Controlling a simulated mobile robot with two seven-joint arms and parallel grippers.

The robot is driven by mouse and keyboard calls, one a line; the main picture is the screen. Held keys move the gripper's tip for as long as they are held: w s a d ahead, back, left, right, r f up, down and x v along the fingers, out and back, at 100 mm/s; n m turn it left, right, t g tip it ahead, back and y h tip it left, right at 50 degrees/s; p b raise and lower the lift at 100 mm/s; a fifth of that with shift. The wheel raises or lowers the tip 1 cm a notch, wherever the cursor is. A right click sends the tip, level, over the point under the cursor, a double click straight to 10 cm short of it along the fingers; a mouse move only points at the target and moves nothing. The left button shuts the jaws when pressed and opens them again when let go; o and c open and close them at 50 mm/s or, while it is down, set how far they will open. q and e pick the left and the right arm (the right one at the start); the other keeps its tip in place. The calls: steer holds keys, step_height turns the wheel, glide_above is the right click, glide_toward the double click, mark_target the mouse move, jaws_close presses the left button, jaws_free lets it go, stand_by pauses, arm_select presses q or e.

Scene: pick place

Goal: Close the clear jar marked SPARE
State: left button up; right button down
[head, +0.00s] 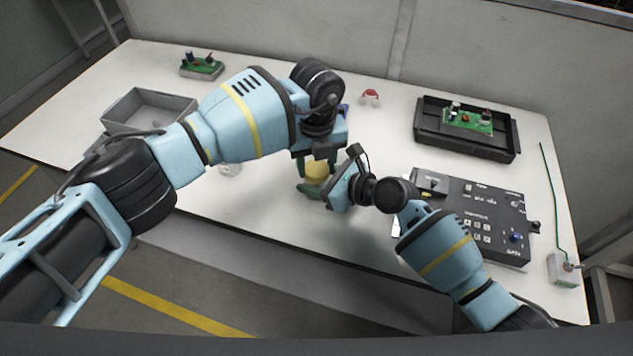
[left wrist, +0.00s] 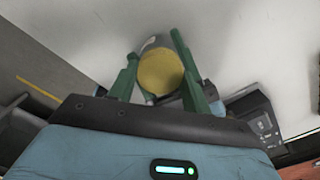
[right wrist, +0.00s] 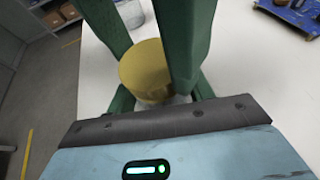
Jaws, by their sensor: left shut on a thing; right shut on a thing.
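A round yellow lid (head: 317,170) sits between my two grippers near the table's front edge. My left gripper (head: 318,162) reaches down from above and is shut on the lid, which faces the left wrist view (left wrist: 161,72). My right gripper (head: 313,188) comes from the right, lower down, and is shut on the clear jar under the lid. A little of the clear jar (right wrist: 178,99) shows below the lid in the right wrist view. The lid is over the jar's mouth; I cannot tell whether it is seated. No SPARE marking is readable.
A clear container (head: 230,169) stands left of the grippers. A grey bin (head: 150,104) is at the left. A black tray (head: 465,150) with a green circuit board is at the back right. A black control box (head: 470,215) lies close to my right arm. A red-topped item (head: 370,96) stands behind.

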arm_select(q)
steer(key=o, duration=1.1)
steer(key=shift+r, duration=2.25)
steer(key=shift+c, duration=0.5)
steer(key=n, duration=0.1)
steer(key=r+n, duration=0.1)
steer(key=shift+r+n, duration=0.25)
steer(key=shift+n, duration=0.05)
step_height(320, 180, up, 2)
steer(key=n, duration=0.4)
